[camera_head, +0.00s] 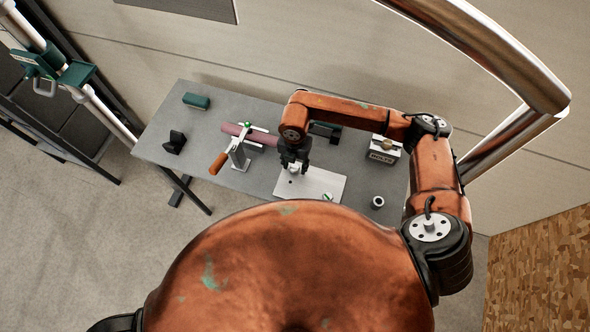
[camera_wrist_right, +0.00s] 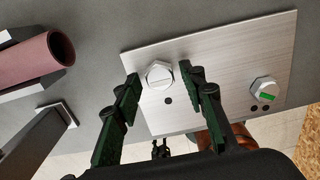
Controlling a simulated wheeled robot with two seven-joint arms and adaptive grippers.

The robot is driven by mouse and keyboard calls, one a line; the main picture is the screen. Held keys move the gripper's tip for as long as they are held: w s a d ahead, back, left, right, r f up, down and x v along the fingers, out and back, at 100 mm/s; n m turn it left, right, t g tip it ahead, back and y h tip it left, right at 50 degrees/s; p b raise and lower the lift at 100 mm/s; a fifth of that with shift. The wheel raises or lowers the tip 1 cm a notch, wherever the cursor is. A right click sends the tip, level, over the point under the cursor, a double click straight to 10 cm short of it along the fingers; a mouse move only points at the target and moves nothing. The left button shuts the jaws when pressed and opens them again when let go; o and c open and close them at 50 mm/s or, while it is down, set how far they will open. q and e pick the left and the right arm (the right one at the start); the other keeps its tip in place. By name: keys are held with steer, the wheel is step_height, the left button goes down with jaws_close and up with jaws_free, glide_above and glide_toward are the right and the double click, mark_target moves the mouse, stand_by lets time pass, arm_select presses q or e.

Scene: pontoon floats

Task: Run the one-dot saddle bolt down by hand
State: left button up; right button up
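A brushed metal plate (camera_head: 322,181) lies on the grey table. In the right wrist view the plate (camera_wrist_right: 215,65) carries two hex-head bolts. My right gripper (camera_head: 293,168) points down over the plate's left part. In the wrist view its fingers (camera_wrist_right: 163,82) stand on either side of the one-dot bolt head, with narrow gaps showing.
Left of the plate, a maroon tube (camera_head: 258,136) rests in a stand near an orange-handled clamp (camera_head: 218,163). A bolts box (camera_head: 384,150) and a small metal ring (camera_head: 377,202) stand to the right. A green block (camera_head: 196,101) and black part (camera_head: 175,142) are farther left.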

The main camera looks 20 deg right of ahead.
stand_by(0.3)
steer(key=n+b, duration=0.6)
steer(key=n, duration=0.1)
steer(key=n+b, duration=0.3)
steer(key=n, duration=0.1)
steer(key=shift+f, duration=0.25)
steer(key=shift+r+n, duration=0.15)
steer(key=shift+n, duration=0.45)
steer(key=n+b, duration=0.2)
steer(key=n, duration=0.1)
steer(key=n+b, duration=0.6)
steer(key=shift+f, duration=0.25)
steer(key=shift+n+b, duration=0.4)
steer(key=shift+n, duration=0.4)
steer(key=shift+r+n, duration=0.25)
steer(key=shift+n, duration=0.35)
steer(key=shift+r, duration=0.1)
steer(key=shift+c, duration=0.5)
